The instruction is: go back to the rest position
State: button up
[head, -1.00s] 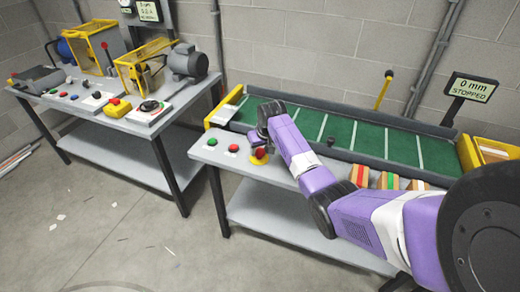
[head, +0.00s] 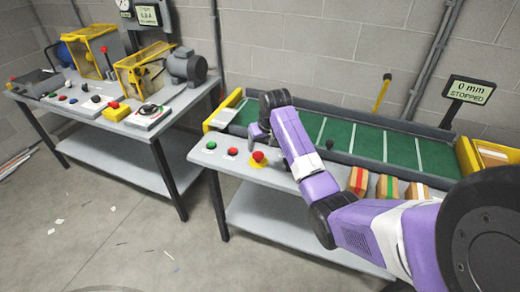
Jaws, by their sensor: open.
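My gripper (head: 258,136) is at the end of my purple arm, above the back of the grey control ledge in front of the green conveyor belt (head: 354,137). It is small in the picture and partly hidden by my wrist, and I see nothing held in it.
Several striped wooden blocks (head: 387,187) lie on the ledge beside my forearm. A display (head: 470,90) reads "0 mm STOPPED". A yellow bin (head: 490,155) is at the belt's right end. Another bench (head: 150,130) with machines stands left. The floor (head: 110,240) in front is mostly clear.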

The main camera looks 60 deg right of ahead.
jog(key=shift+s+a+r, duration=0.2)
jog(key=shift+s+r, duration=0.05)
jog(key=shift+r, duration=0.4)
